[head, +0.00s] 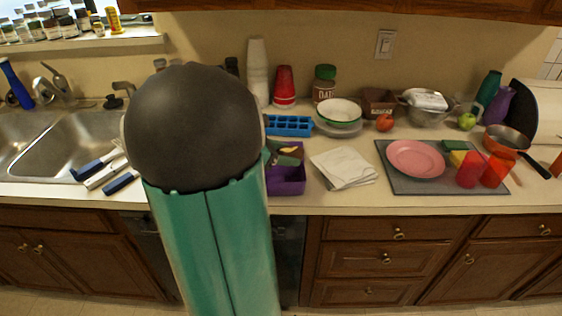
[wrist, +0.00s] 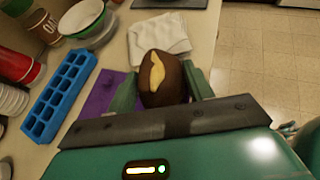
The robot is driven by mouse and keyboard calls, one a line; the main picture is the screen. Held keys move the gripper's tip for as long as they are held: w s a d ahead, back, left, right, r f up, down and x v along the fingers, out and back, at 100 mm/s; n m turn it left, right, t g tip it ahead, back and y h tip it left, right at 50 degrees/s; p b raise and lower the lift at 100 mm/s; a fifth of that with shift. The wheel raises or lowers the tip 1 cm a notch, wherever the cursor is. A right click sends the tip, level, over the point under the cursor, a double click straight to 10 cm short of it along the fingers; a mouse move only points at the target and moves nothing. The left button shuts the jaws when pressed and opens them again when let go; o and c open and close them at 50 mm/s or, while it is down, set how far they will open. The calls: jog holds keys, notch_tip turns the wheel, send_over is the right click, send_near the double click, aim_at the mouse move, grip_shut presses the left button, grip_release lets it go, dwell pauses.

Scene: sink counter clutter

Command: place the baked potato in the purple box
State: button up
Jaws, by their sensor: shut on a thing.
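The baked potato (wrist: 174,88), dark brown with a yellow split on top, sits between the two green fingers of my gripper (wrist: 160,86) in the wrist view. My gripper is shut on it. The purple box (wrist: 98,98) shows behind and to the left of the fingers there. In the head view the purple box (head: 288,184) stands on the counter just right of my arm, and the potato (head: 291,149) shows at its upper part. My arm hides the box's left side. I cannot tell whether the potato touches the box.
A blue ice tray (head: 288,125) lies behind the box. A folded white cloth (head: 343,167) lies to its right. Bowls (head: 340,112), cups (head: 284,87) and an oats jar (head: 324,84) stand at the back. A grey mat (head: 400,183) with a pink plate (head: 415,158) is further right.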

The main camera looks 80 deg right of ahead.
jog(key=shift+s+d+f, duration=0.15)
jog(key=shift+d+f, duration=0.25)
jog(key=shift+f, duration=1.6)
jog(key=shift+f, duration=0.6)
jog(key=o, duration=1)
jog(key=shift+o, duration=0.2)
